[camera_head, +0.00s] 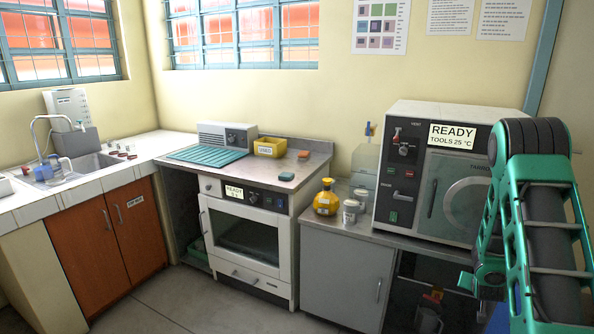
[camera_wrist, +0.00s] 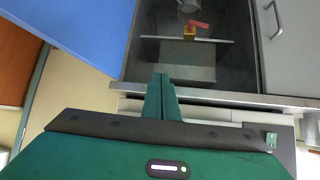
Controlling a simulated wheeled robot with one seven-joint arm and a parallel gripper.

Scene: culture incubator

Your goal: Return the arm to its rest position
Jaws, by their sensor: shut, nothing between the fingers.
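My gripper (camera_wrist: 162,97) shows in the wrist view as two green fingers pressed together, with nothing between them. Its tips point toward a pale edge in front of an open, dark cabinet compartment (camera_wrist: 150,62). My green and black arm (camera_head: 545,225) stands folded at the right of the head view, in front of the incubator (camera_head: 440,190) with the "READY TOOLS 25 °C" sign. The arm hides the right part of that incubator. I cannot clearly make out my fingers in the head view.
A yellow and red item (camera_wrist: 190,32) sits in the open compartment. A blue panel (camera_wrist: 75,30) fills the wrist view's upper left. A yellow flask (camera_head: 326,200) and small jars (camera_head: 350,212) stand on the counter. The white oven (camera_head: 243,240) is shut. The floor at front left is clear.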

